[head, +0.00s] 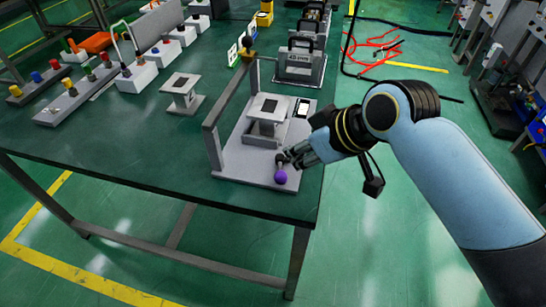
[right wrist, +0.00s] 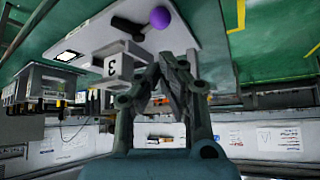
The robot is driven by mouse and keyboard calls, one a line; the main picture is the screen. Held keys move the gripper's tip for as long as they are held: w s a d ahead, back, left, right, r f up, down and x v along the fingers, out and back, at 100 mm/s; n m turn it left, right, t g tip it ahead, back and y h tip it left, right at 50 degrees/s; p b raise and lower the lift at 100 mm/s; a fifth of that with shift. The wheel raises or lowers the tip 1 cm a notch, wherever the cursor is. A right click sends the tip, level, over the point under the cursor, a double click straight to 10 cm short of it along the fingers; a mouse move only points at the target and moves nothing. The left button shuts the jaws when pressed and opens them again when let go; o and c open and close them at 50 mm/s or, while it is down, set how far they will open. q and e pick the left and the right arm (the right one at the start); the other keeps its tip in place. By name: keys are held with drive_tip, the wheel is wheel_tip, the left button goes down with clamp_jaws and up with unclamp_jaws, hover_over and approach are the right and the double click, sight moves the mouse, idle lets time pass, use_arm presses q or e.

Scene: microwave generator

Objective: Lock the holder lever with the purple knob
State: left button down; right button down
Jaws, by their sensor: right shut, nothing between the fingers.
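The purple knob (head: 281,177) is low at the front right of the light grey holder plate (head: 236,168), near the table's front edge. In the right wrist view the purple knob (right wrist: 159,18) is at the top, by a dark lever part (right wrist: 127,27). My right gripper (head: 284,158) is shut and empty, just behind the knob in the head view. In the right wrist view my right gripper (right wrist: 171,62) shows its fingers together below the knob, apart from it in the picture. Whether the fingers touch the lever cannot be told. My left gripper is not in view.
A grey pedestal (head: 266,128) stands on the plate, and a tall grey frame (head: 212,140) rises at its left. A similar small stand (head: 182,92) is to the left. Colored-button boxes (head: 138,77) are farther left. The front left of the green table (head: 120,140) is clear.

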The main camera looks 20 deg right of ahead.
drive_tip(key=w, duration=0.2)
drive_tip(key=w+a+y, duration=0.1)
drive_tip(key=shift+w+a+r+n+t, duration=0.1)
drive_tip(key=shift+w+r+n+t, duration=0.05)
drive_tip(key=shift+r+n+t, duration=0.15)
drive_tip(key=shift+w+a+f, duration=0.15)
drive_tip(key=shift+w+f, duration=0.1)
drive_tip(key=shift+w, duration=0.05)
drive_tip(key=b+x, duration=0.1)
drive_tip(key=x, duration=0.8)
drive_tip(key=shift+w+f, duration=0.2)
drive_tip(key=shift+f, duration=0.1)
drive_tip(key=s, duration=0.1)
drive_tip(key=s+d, duration=0.1)
drive_tip(key=s+p, duration=0.1)
drive_tip(key=shift+s+d+f, duration=0.1)
drive_tip(key=shift+s+d, duration=0.1)
drive_tip(key=shift+d, duration=0.1)
drive_tip(key=shift+s+d+f, duration=0.1)
drive_tip(key=shift+s, duration=0.05)
